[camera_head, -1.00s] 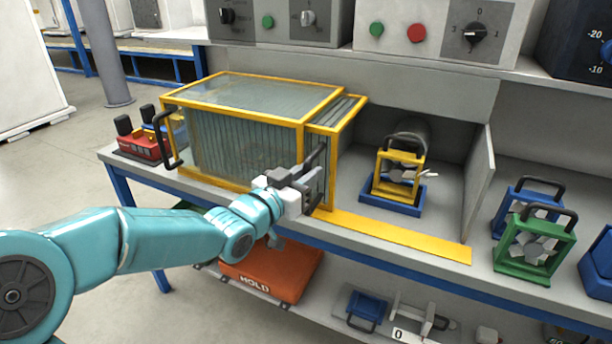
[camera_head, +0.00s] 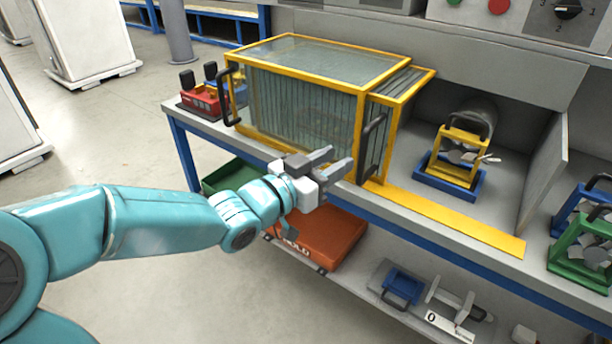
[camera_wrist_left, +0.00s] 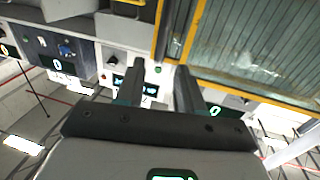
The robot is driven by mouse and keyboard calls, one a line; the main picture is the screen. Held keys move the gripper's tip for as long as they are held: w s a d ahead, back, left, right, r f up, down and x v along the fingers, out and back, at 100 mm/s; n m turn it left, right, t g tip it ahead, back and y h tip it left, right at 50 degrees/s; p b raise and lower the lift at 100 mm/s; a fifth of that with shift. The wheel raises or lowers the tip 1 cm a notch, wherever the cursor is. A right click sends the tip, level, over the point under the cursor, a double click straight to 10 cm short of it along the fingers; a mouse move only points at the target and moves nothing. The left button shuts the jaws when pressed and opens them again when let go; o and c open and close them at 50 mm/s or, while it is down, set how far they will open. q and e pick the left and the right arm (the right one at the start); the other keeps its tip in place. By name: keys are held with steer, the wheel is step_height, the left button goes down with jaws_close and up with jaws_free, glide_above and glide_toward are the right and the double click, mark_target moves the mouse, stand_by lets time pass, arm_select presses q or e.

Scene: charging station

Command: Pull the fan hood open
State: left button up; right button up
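The fan hood (camera_head: 310,98) is a yellow-framed box with clear ribbed panels on the bench. A narrower framed section (camera_head: 393,92) shows at its right end, with a dark upright handle (camera_head: 370,135) on its front. Another dark handle (camera_head: 228,95) is at the hood's left end. To the right of the hood, a yellow-framed fan (camera_head: 460,150) stands in a blue base, uncovered. My left gripper (camera_head: 342,163) is open and empty in front of the hood, just left of the right handle and apart from it. Its two separated fingers also show in the left wrist view (camera_wrist_left: 158,88). My right gripper is not in view.
A yellow strip (camera_head: 455,220) runs along the bench front, right of the hood. Grey panels (camera_head: 545,175) bound the fan's bay. Green and blue fan units (camera_head: 585,245) stand at the far right. An orange case (camera_head: 325,240) lies on the lower shelf.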

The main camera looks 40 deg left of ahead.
arm_select(q)
steer(key=s+a, duration=0.1)
steer(key=s, duration=0.6)
steer(key=shift+a, duration=0.2)
steer(key=shift+d, duration=0.1)
steer(key=w+d+f+n+g+h, duration=0.1)
steer(key=d+f+g, duration=0.4)
steer(key=f, duration=0.8)
steer(key=w+d+f+n+g+h, duration=0.1)
steer(key=w+d+f+g+h, duration=0.15)
steer(key=d+f, duration=0.75)
steer(key=s+d+f+n+g+y, duration=0.1)
steer(key=s+f+g, duration=0.4)
steer(key=s+f, duration=0.5)
steer(key=s+f+n+g+y, duration=0.2)
steer(key=s+f+g, duration=0.35)
steer(key=f, duration=0.75)
step_height(320, 180, up, 16)
steer(key=s+p, duration=0.1)
steer(key=p, duration=1.5)
steer(key=shift+s+f+m+t, duration=0.15)
steer(key=shift+s+m+t, duration=0.2)
steer(key=shift+m+t, duration=0.05)
